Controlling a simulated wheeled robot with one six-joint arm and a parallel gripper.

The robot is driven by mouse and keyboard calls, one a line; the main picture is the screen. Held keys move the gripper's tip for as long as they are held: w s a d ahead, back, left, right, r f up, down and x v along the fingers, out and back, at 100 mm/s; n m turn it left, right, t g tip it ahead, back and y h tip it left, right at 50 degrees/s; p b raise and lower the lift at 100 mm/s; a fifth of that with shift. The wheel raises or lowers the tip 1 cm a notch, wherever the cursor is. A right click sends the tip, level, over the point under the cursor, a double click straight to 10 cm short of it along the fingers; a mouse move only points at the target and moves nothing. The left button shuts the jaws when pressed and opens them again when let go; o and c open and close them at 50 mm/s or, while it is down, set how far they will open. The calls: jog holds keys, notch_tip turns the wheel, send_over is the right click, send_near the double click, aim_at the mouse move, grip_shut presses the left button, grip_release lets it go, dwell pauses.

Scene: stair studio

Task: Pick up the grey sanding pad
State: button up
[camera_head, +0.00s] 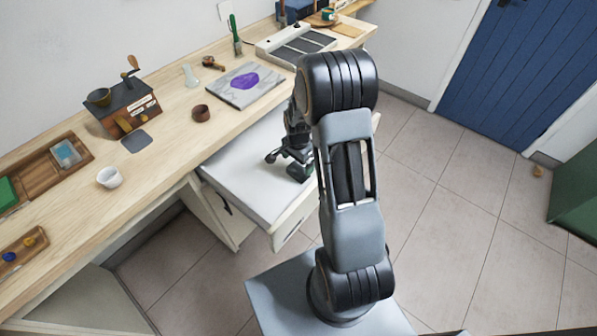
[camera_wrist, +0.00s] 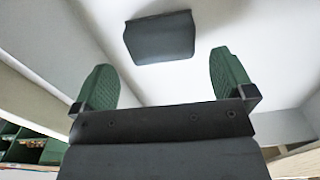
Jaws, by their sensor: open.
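The grey sanding pad (camera_wrist: 160,38) shows in the wrist view as a dark grey, roughly rectangular block on the white floor of a drawer. It lies beyond my fingertips, roughly centred between them and apart from both. My gripper (camera_wrist: 162,62) is open and empty, with its two green fingers spread. In the head view my gripper (camera_head: 284,166) is over the pulled-out white drawer (camera_head: 240,175), towards its right part. I cannot make out the pad there, where my gripper and arm cover part of the drawer.
The wooden counter (camera_head: 180,125) runs along the wall behind the drawer. The drawer walls surround my gripper's area.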

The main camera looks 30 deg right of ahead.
aim_at(298, 169)
jog(key=shift+d+f+p, duration=0.1)
jog(key=shift+f+p, duration=0.25)
jog(key=shift+f, duration=2.25)
jog(key=c, duration=0.7)
